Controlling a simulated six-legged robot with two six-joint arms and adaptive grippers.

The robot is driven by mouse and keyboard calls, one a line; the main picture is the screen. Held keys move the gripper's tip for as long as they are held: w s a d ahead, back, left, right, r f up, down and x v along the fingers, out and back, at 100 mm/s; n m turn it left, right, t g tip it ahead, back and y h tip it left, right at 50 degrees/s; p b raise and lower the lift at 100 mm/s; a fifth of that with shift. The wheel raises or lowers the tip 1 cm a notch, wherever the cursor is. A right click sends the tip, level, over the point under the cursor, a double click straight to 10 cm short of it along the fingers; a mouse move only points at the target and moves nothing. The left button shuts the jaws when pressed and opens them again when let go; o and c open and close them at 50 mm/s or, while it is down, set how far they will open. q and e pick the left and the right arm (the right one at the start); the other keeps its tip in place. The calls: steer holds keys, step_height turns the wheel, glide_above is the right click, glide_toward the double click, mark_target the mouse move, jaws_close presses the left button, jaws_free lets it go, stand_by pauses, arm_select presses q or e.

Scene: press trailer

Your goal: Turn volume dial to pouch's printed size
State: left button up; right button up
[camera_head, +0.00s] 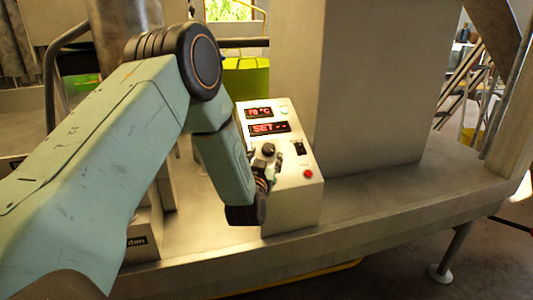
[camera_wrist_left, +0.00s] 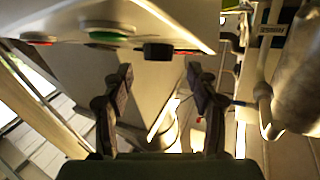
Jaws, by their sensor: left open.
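The control box (camera_head: 300,205) stands on the metal deck, with a red display reading about 78 °C and a second reading "SET--". A black dial (camera_head: 268,149) sits on its sloped face below the displays. My left gripper (camera_head: 274,166) is at the face just below the dial, partly hidden by its own wrist. In the left wrist view my left gripper (camera_wrist_left: 160,78) is open with nothing between its fingers. A black knob (camera_wrist_left: 158,52) lies just beyond the fingertips, apparently untouched. No pouch can be made out. My right gripper is not in view.
A yellow-green container (camera_head: 246,77) stands behind left. Bare deck (camera_head: 400,185) extends right.

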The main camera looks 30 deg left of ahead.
mark_target(268, 149)
arm_select(q)
steer(key=x, duration=0.2)
steer(key=shift+w, duration=0.45)
steer(key=shift+w+a, duration=0.15)
steer(key=shift+a, duration=0.05)
steer(key=shift+c, duration=0.5)
steer(key=c, duration=1.1)
